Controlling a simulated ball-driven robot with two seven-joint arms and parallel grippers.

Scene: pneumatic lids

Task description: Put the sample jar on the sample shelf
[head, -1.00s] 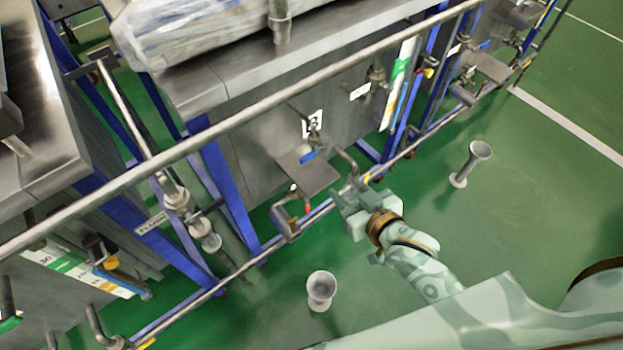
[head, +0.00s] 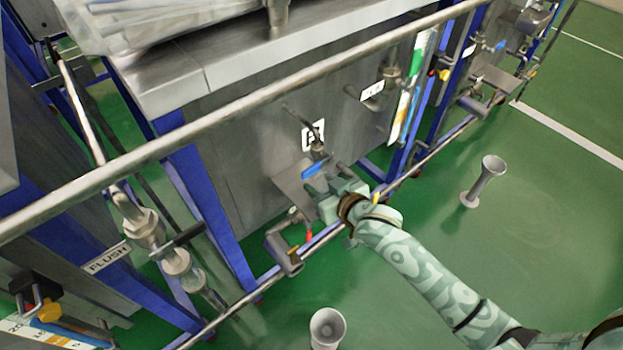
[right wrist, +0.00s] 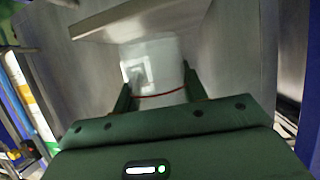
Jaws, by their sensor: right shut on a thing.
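My right gripper (head: 322,190) is in front of the tank's front panel, overlapping the right part of a small grey metal plate (head: 285,190), which looks like the sample shelf. In the right wrist view, the fingers of my right gripper (right wrist: 160,92) are closed on a pale, translucent jar (right wrist: 158,80) with a thin red line across it. The jar is mostly hidden by the gripper in the head view. I cannot tell whether the jar touches the plate. My left gripper is not in view.
A long metal rail (head: 240,120) crosses in front of the tanks. Blue frame posts (head: 205,200) and a lower pipe (head: 420,160) are close by. A small blue handle (head: 313,168) sits above the plate. Funnel-shaped stands (head: 484,180) (head: 327,328) rise from the open green floor.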

